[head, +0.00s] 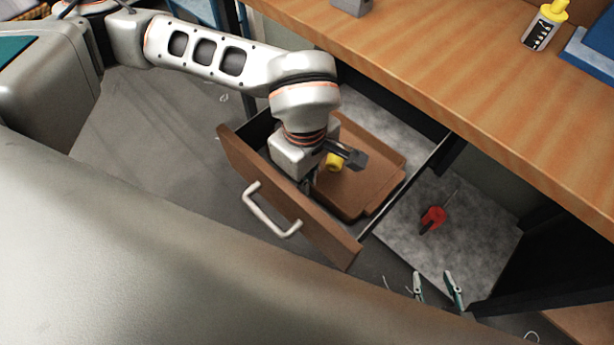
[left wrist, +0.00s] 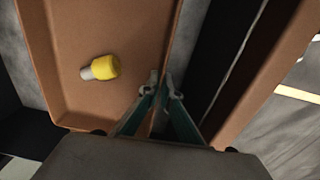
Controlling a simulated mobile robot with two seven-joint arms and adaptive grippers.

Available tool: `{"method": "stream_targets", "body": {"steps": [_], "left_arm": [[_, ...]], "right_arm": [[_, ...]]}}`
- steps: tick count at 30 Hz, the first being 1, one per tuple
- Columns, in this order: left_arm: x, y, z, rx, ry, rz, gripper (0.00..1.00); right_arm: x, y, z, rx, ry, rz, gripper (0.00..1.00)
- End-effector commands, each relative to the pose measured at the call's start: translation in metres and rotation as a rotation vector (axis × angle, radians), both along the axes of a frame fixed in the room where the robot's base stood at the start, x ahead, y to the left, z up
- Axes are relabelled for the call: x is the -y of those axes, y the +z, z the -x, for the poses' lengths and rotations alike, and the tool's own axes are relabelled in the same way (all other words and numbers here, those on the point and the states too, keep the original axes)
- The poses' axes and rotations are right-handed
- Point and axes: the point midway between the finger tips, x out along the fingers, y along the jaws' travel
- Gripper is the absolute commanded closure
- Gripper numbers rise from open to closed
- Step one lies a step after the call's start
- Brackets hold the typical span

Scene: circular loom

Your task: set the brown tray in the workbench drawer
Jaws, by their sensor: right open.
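The brown tray (head: 362,190) is inside the outline of the open workbench drawer (head: 290,205). In the left wrist view the tray (left wrist: 110,35) lies beside the drawer's dark inner side. I cannot tell whether its base rests on the drawer floor. My left gripper (left wrist: 162,84) has its fingers closed on the tray's rim near the drawer front; in the head view my wrist hides them. A small yellow item with a grey end (left wrist: 101,68) lies in the tray and also shows in the head view (head: 333,163). My right gripper (head: 435,287) is open and empty, right of the drawer.
A red-handled tool (head: 433,217) lies on a grey speckled surface (head: 470,240) right of the drawer. The wooden bench top (head: 440,75) overhangs the drawer's back.

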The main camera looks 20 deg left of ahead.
Motion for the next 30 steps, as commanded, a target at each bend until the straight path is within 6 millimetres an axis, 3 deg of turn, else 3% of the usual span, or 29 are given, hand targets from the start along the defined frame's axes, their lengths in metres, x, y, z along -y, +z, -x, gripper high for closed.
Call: {"method": "stream_targets", "body": {"steps": [17,20,21,30], "left_arm": [[0.0004,-0.0068,-0.0004,0.001,0.000,0.001,1.00],[0.0004,-0.0065,-0.0007,0.002,0.000,0.001,0.79],[0.0004,-0.0064,-0.0007,0.002,0.000,0.001,0.76],[-0.0001,-0.0069,0.0002,-0.001,0.000,0.000,0.76]], "right_arm": [[-0.0002,-0.0038,0.0014,-0.005,0.000,-0.001,0.59],[-0.0002,-0.0039,0.0015,-0.005,0.000,-0.001,0.59],[-0.0003,-0.0039,0.0015,-0.005,0.000,-0.001,0.59],[-0.0010,-0.0030,-0.0001,-0.001,0.000,-0.003,0.59]]}}
